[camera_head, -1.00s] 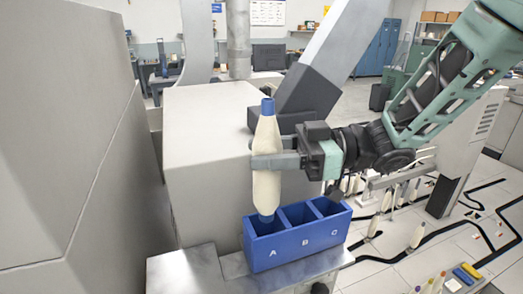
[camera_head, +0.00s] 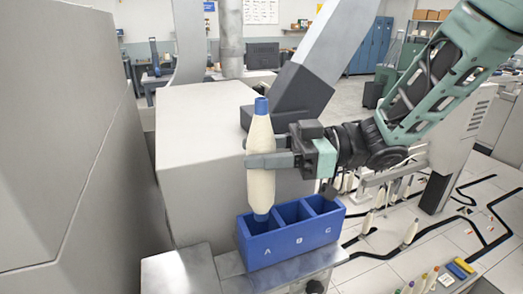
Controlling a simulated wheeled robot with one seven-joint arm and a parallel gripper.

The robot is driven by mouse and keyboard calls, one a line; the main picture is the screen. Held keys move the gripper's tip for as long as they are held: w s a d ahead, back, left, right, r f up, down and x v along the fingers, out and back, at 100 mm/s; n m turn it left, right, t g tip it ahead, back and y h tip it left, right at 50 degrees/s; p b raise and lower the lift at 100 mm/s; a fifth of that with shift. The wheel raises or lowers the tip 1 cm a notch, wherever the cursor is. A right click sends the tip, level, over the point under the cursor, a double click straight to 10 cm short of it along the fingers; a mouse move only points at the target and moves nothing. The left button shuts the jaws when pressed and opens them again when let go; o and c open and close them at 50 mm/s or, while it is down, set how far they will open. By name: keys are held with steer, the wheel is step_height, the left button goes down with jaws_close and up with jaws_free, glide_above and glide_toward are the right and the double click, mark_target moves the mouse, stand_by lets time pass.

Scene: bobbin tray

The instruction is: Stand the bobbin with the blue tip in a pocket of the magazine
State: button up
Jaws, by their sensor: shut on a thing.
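The bobbin (camera_head: 261,185) is cream coloured with a blue tip at the top and blue at its lower end. It stands upright in my gripper (camera_head: 268,161), which is shut around its middle. The magazine (camera_head: 297,241) is a blue box with three pockets marked A, B and C, on a grey metal ledge. The bobbin's lower end is at the opening of pocket A, the left one, in front of its back wall. I cannot tell how deep it reaches or whether it touches the magazine. Pockets B and C look empty.
A large grey box-shaped housing (camera_head: 195,150) stands behind the magazine, and a tall grey panel (camera_head: 60,130) is at the left. Several other bobbins (camera_head: 410,232) stand at the lower right. The metal ledge (camera_head: 180,272) is bare left of the magazine.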

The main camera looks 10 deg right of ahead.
mark_target(263, 191)
steer(key=shift+f, duration=0.25)
steer(key=shift+f+b, duration=3)
steer(key=shift+f, duration=0.75)
steer(key=o, duration=1.1)
steer(key=shift+d, duration=0.1)
steer(key=d+b, duration=0.5)
steer(key=d, duration=1.2)
steer(key=shift+d+r, duration=0.15)
steer(key=shift+r, duration=0.05)
